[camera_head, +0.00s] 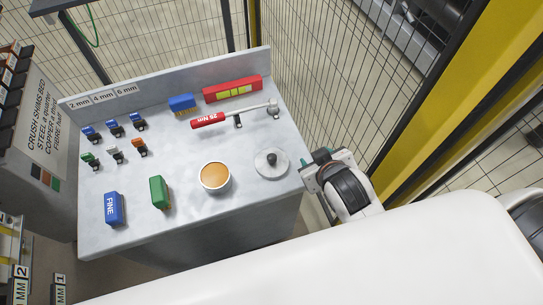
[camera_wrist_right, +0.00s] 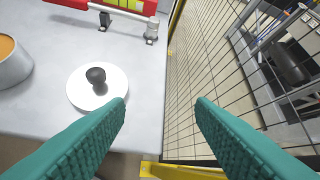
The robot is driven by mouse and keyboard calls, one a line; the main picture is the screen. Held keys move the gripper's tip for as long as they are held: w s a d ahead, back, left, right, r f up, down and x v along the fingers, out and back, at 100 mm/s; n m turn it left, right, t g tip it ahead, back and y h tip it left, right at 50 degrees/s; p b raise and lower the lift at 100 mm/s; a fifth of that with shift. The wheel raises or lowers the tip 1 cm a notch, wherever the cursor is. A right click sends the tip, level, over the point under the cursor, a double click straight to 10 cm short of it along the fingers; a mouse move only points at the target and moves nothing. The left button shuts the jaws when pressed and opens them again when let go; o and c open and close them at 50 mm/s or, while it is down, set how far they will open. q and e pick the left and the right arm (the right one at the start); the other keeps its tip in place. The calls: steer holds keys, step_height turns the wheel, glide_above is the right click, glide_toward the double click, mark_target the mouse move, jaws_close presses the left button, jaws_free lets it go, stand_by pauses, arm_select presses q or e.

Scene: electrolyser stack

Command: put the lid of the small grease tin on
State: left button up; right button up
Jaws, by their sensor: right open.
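The small grease tin (camera_head: 215,177) stands open on the grey bench, with orange-brown grease showing inside. Part of it also shows at the left edge of the right wrist view (camera_wrist_right: 12,62). The lid (camera_head: 266,168) is a pale disc with a dark knob, lying flat on the bench to the right of the tin, apart from it. In the right wrist view the lid (camera_wrist_right: 85,98) lies left of and beyond my fingertips. My right gripper (camera_wrist_right: 160,103) is open and empty, with its teal fingers wide apart, by the bench's right edge. My left gripper is not in view.
A red torque wrench (camera_head: 211,119) lies behind the tin and lid on small stands. A green block (camera_head: 159,192) and a blue FINE block (camera_head: 114,208) stand left of the tin. A red level (camera_head: 232,89) is at the back. A mesh fence (camera_head: 325,70) rises right of the bench.

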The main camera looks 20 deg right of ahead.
steer(key=w+a+r+n+t+y, duration=0.1)
steer(key=w+a+r+n+t, duration=0.3)
steer(key=r, duration=0.5)
steer(key=w+a+r+n+t+y, duration=0.1)
steer(key=w+a+r+t+y, duration=0.1)
steer(key=w+r+t, duration=0.5)
steer(key=s+a+r+n+g+y, duration=0.2)
steer(key=a+r+n+g+y, duration=0.25)
steer(key=a+n+y, duration=0.45)
steer(key=s+a+r+n+g+y, duration=0.25)
steer(key=a+r+n+y, duration=0.3)
steer(key=n+y, duration=0.5)
steer(key=s+a+f+n+g+h, duration=0.25)
steer(key=a+f+n+g, duration=0.3)
steer(key=n+g, duration=0.4)
steer(key=n+g+h, duration=0.4)
steer(key=h, duration=1.5)
glide_above(272, 157)
step_height(272, 157, down, 17)
steer(key=f, duration=0.3)
steer(key=f+p, duration=0.1)
steer(key=f, duration=0.2)
steer(key=shift+w+a+f, duration=0.1)
steer(key=shift+a, duration=0.1)
steer(key=shift+f+p, duration=0.35)
steer(key=shift+p, duration=0.15)
steer(key=f, duration=0.2)
steer(key=f+p, duration=0.1)
steer(key=shift+d+f, duration=0.2)
steer(key=shift+f, duration=0.55)
